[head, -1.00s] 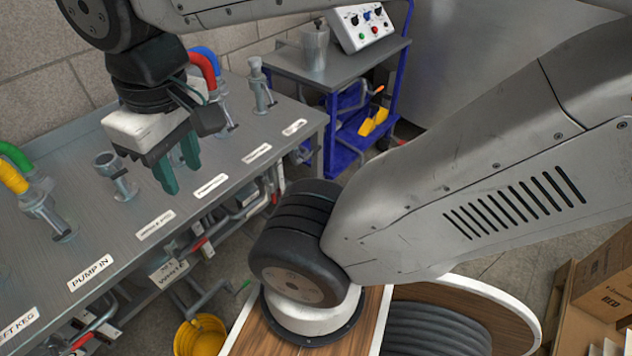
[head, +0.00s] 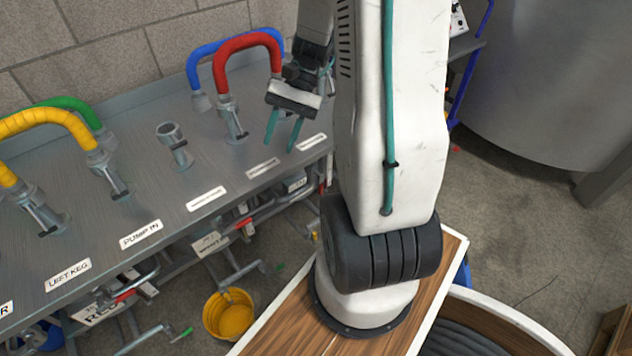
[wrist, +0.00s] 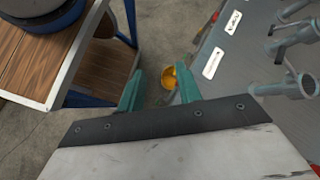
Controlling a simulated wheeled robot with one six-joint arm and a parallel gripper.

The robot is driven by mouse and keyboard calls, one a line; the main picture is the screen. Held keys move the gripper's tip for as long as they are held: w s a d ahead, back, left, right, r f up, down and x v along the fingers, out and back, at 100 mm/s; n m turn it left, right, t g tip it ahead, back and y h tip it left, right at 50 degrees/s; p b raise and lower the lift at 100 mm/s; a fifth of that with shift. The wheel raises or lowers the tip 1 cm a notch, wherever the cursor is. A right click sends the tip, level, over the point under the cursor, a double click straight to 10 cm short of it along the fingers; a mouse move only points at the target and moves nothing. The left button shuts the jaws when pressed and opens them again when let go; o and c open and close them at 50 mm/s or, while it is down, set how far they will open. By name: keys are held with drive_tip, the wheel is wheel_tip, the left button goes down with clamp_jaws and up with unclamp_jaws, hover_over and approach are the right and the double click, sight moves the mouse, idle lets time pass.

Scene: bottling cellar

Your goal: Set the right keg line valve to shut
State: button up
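My gripper (head: 282,138) hangs over the right part of the steel bench's front edge with its teal fingers apart and nothing between them. In the wrist view its fingers (wrist: 160,92) are also apart, with floor showing between. Pipes with valve levers run under the bench, including a red lever (head: 126,296) and a green-tipped lever (head: 180,334). The bench labels "LEFT KEG" (head: 68,275) and "PUMP IN" (head: 140,234) are readable. The labels further right (head: 262,168) are too small to read, so I cannot tell which valve is the right keg line valve or how it is set.
Upright couplings stand on the bench (head: 150,190), one with an open top (head: 170,132). Yellow, green, red (head: 222,60) and blue hoses arch between others. A yellow bucket (head: 228,314) stands on the floor by the bench. A large grey tank (head: 545,80) is at the right.

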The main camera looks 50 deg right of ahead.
drive_tip(key=d+f+m+t+y, duration=0.2)
drive_tip(key=d+f+m+y, duration=0.15)
drive_tip(key=d+f, duration=0.2)
drive_tip(key=m+t+h, duration=0.7)
drive_tip(key=m+t, duration=1)
approach(321, 184)
drive_tip(key=w+f, duration=0.2)
drive_tip(key=w, duration=0.2)
drive_tip(key=shift+y, duration=0.25)
drive_tip(key=x, duration=0.6)
drive_tip(key=shift+w+a+r, duration=0.1)
drive_tip(key=shift+w+a, duration=0.15)
clamp_jaws()
